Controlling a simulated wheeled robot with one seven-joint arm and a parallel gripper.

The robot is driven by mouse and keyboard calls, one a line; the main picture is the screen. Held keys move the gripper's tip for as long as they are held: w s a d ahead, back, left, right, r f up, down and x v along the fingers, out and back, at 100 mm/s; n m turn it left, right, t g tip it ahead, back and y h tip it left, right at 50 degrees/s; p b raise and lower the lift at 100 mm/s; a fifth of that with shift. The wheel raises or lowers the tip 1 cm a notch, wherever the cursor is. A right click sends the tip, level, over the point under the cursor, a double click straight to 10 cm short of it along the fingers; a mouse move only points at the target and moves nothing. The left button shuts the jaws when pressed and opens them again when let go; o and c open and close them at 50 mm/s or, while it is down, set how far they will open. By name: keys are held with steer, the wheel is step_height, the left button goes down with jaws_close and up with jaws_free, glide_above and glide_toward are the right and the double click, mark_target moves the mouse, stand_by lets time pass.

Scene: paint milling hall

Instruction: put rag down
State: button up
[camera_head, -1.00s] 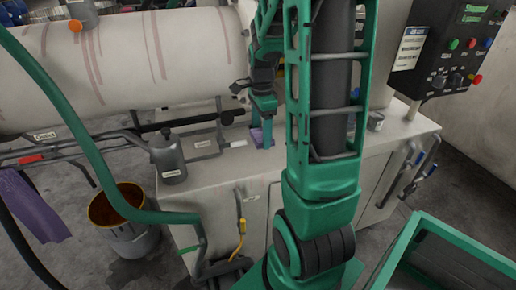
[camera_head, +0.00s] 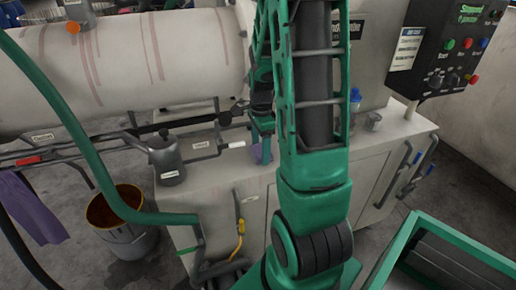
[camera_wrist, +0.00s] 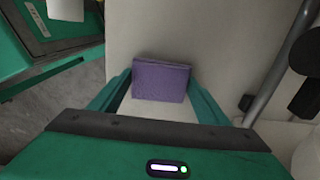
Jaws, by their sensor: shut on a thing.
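The purple folded rag (camera_wrist: 160,82) lies between my gripper's two fingers in the wrist view. My gripper (camera_wrist: 160,92) is shut on it. In the head view, my gripper (camera_head: 263,138) is low over the white cabinet top (camera_head: 222,166), and a small purple patch of the rag (camera_head: 256,154) shows beside the fingers. I cannot tell whether the rag touches the top.
A grey can (camera_head: 167,160) stands left of my gripper. Another purple cloth (camera_head: 32,208) hangs at far left, near a bucket (camera_head: 122,232). A control panel (camera_head: 459,50) is at right.

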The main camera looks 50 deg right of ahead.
steer(key=shift+s+f, duration=0.1)
steer(key=shift+f, duration=0.2)
